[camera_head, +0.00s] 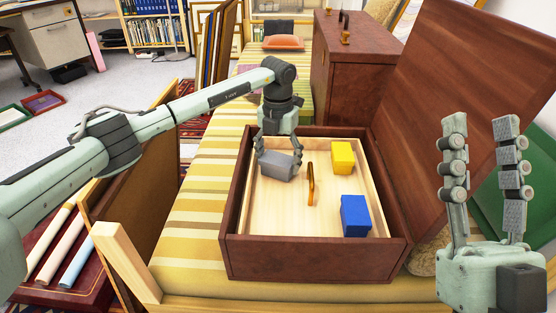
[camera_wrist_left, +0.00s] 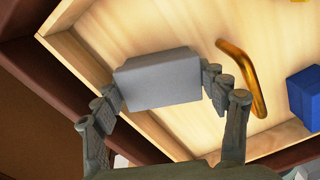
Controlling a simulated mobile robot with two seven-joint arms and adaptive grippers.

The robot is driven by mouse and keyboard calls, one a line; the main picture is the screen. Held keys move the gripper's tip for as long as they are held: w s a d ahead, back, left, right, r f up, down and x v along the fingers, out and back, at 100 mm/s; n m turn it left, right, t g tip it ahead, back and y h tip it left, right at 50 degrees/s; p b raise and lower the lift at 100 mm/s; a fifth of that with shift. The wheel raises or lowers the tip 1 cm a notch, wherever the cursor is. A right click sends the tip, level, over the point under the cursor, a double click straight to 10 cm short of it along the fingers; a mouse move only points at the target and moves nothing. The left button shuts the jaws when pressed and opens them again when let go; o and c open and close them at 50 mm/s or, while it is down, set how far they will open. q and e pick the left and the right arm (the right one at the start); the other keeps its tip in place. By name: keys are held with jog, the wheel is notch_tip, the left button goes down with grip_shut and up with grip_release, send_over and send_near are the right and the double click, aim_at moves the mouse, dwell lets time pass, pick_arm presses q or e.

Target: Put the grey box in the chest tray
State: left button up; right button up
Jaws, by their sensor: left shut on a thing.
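The grey box (camera_head: 277,165) is between the fingers of my left gripper (camera_head: 278,160), which is shut on it. The box is over the left part of the wooden chest tray (camera_head: 262,213); I cannot tell whether it touches the tray floor. In the left wrist view the grey box (camera_wrist_left: 158,79) is held by the fingertips on both sides, with the pale tray floor (camera_wrist_left: 190,25) around it. My right gripper (camera_head: 483,160) is at the right, fingers pointing up, open and empty.
The tray sits in an open brown chest (camera_head: 310,262) with its lid (camera_head: 475,80) raised. The tray has a brass handle (camera_head: 311,184) in the middle, a yellow box (camera_head: 342,157) and a blue box (camera_head: 355,216) at the right. A closed brown case (camera_head: 350,80) stands behind.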

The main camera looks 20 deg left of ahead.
aim_at(278, 158)
pick_arm(q)
jog(key=o, duration=1)
jog(key=shift+f, duration=0.1)
jog(key=shift+c, duration=0.2)
notch_tip(278, 158, up, 12)
jog(key=p, duration=0.2)
pick_arm(e)
jog(key=f+g, duration=0.1)
jog(key=w+a+f+g, duration=0.1)
jog(key=w+f+g, duration=0.1)
jog(key=shift+a+h, duration=0.25)
jog(key=shift+h, duration=0.05)
